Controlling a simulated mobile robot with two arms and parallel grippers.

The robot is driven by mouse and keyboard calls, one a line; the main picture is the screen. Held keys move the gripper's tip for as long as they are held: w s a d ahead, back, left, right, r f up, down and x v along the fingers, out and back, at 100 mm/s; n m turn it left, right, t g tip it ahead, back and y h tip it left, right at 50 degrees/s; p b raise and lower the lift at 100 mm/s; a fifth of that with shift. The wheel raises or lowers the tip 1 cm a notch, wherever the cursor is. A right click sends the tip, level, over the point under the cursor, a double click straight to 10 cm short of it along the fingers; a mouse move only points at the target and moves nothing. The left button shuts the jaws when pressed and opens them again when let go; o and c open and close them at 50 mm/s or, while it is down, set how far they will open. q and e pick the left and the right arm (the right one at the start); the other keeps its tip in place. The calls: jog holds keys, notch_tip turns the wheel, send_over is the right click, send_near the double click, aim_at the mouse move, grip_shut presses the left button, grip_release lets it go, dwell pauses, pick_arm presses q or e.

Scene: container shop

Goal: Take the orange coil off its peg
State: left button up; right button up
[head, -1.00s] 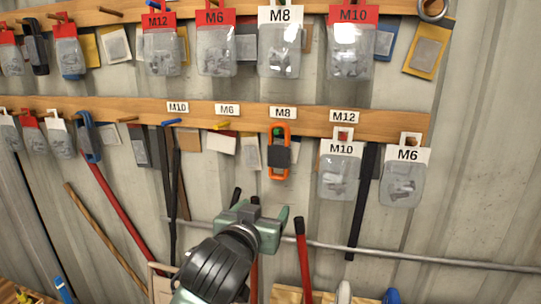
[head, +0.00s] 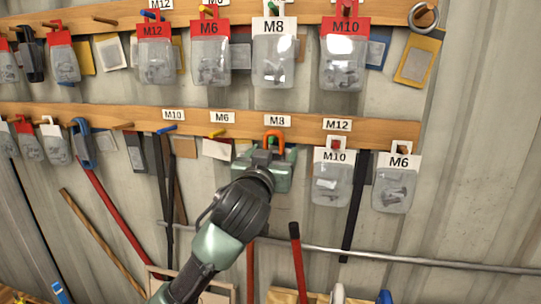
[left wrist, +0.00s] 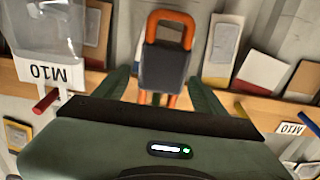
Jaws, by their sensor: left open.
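The orange coil (head: 275,134) hangs on its peg under the M8 label of the lower rail. Only its orange top shows in the head view; my left gripper (head: 264,154) covers the rest. In the left wrist view, which is upside down, the coil (left wrist: 165,62) is an orange loop with a dark grey wrap around its middle. The left gripper (left wrist: 160,82) is open, with one green finger on each side of the coil. Gaps show between the fingers and the coil. The peg itself is hard to make out. My right gripper is not in view.
A clear M10 bag (head: 332,178) hangs close to the right of the coil, with an M6 bag (head: 397,182) beyond it. A yellow peg (head: 215,132) is to the left. Red-tagged bags, such as the M6 one (head: 210,55), hang on the upper rail.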

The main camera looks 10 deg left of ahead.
pick_arm(q)
jog(key=shift+w, duration=0.1)
jog(key=c, duration=1.5)
jog(key=shift+r+p, duration=0.35)
jog(key=shift+p, duration=0.1)
grip_shut()
jog(key=s, duration=0.2)
jog(key=s+p, duration=0.1)
jog(key=s, duration=0.1)
jog(key=shift+s+r, duration=0.2)
jog(key=shift+s, duration=0.1)
